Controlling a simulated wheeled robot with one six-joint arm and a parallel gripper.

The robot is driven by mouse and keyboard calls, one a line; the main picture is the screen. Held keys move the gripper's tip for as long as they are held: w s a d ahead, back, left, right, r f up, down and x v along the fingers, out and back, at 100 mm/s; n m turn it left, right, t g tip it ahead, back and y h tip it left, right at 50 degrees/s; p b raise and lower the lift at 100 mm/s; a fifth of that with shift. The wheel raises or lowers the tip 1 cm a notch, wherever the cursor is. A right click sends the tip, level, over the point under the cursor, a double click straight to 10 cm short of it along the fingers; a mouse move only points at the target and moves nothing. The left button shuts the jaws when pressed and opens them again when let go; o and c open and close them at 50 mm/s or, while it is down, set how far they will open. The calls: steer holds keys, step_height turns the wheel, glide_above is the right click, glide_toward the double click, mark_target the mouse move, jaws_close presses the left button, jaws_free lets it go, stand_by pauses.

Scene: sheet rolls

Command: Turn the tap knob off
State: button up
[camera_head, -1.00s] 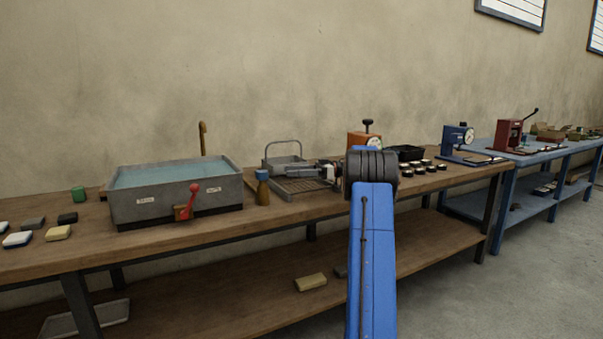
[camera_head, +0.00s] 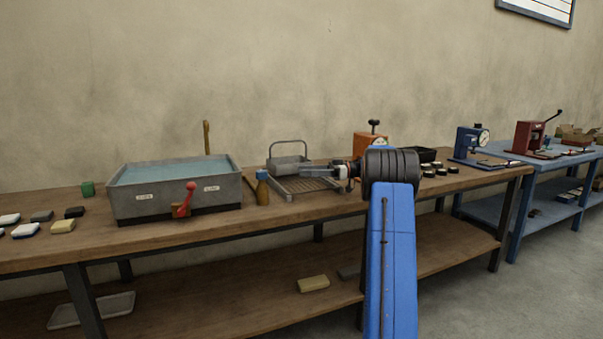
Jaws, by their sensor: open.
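The tap knob (camera_head: 187,198) is a red lever with a round end on the front wall of a grey water basin (camera_head: 140,206). It sits on a small brown block and leans, with its round end up and to the right. The basin stands on the wooden bench and holds blue-green water. My gripper (camera_head: 306,173) points left above the wire rack, well to the right of the knob and apart from it. It is open, with nothing visible between its small, indistinct fingers. Two small labels on the basin front are too small to read.
A brown bottle with a blue cap (camera_head: 262,189) stands between the basin and the wire rack (camera_head: 300,190). An orange press (camera_head: 366,146) stands behind my arm. The bench front before the basin is clear.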

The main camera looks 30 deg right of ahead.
mark_target(259, 171)
steer(key=w+a+r+m+t+h, duration=0.5)
steer(key=a+r+m+t+h, duration=0.15)
steer(key=a+r+t, duration=0.45)
steer(key=s+a+f+m+g+h, duration=0.2)
steer(key=s+a+f+m+h, duration=0.45)
steer(key=s+f+h, duration=0.45)
steer(key=shift+m+h, duration=0.25)
steer(key=shift+m, duration=0.05)
steer(key=w+d, duration=0.1)
steer(key=w, duration=1.1)
steer(key=w+d, duration=0.1)
steer(key=w, duration=0.5)
steer(key=shift+d+f, duration=0.25)
steer(key=shift+d, duration=0.1)
steer(key=c, duration=1)
